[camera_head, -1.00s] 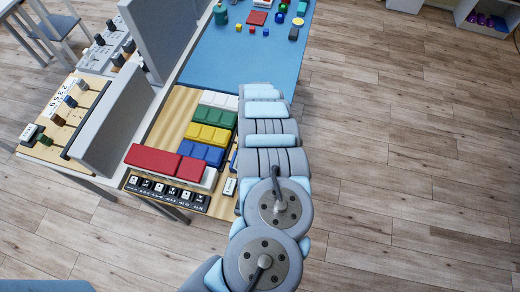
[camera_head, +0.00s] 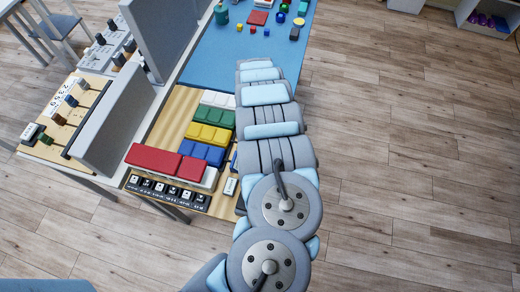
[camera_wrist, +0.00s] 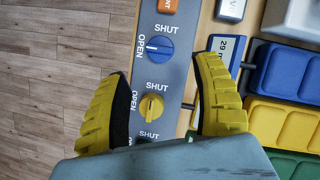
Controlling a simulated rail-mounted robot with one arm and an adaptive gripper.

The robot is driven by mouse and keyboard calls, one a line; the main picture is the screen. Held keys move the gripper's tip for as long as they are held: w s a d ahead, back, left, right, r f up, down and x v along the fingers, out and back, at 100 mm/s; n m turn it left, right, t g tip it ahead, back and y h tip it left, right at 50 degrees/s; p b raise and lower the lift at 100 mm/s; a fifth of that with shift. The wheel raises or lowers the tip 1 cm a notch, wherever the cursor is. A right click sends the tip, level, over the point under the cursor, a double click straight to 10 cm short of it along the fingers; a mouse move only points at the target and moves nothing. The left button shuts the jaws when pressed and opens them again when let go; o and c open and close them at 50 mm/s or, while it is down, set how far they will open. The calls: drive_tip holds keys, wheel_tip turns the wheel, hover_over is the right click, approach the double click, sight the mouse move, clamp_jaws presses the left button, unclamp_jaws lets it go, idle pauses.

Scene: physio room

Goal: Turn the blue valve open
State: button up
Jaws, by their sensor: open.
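In the wrist view a round blue valve (camera_wrist: 159,48) sits on a narrow grey panel (camera_wrist: 181,22), with SHUT printed above it and OPEN at its left. Its exact pointer direction is hard to tell. My gripper (camera_wrist: 160,70) is open and empty, its yellow fingers spread on both sides of the panel. The blue valve lies between and slightly beyond the fingertips, apart from both. A yellow valve (camera_wrist: 152,107) sits lower on the panel, between the fingers. In the head view my arm hides the panel, the valves and my gripper.
Blue bins (camera_wrist: 288,70) and yellow bins (camera_wrist: 280,122) stand right of the panel, near the right finger. A small 29 label (camera_wrist: 226,46) is beside that finger. An orange valve (camera_wrist: 167,6) is at the top edge. Open wood floor (camera_head: 420,170) lies right of the table.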

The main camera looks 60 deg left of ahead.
drive_tip(key=shift+v, duration=2.2)
